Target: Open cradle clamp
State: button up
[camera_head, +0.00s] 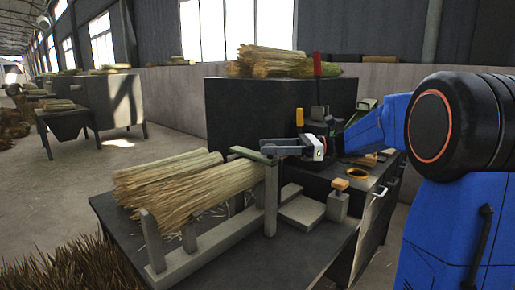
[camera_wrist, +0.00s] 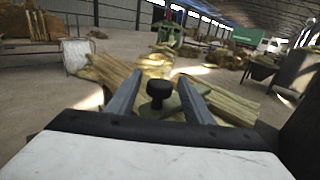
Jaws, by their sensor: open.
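The cradle (camera_head: 205,245) is a grey frame with upright posts on the dark bench, and a bundle of broom straw (camera_head: 190,195) lies in it. The clamp is a green bar (camera_head: 250,156) on top of the tall right-hand post, reaching over the straw's end. My gripper (camera_head: 263,148) is at the clamp bar's right end, with its fingers open. In the wrist view, a black knob (camera_wrist: 159,89) stands between the two fingers of my gripper (camera_wrist: 160,80), with a gap visible on each side. Part of the green bar (camera_wrist: 190,101) shows behind the knob. The clamp's pivot is not clear.
A dark bin (camera_head: 225,115) with straw (camera_head: 270,62) stands behind. Open floor lies to the left.

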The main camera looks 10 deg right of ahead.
jog(key=shift+w+a, duration=0.2)
jog(key=shift+a, duration=0.8)
jog(key=shift+w+a, duration=0.2)
jog(key=shift+a, duration=0.8)
grip_shut()
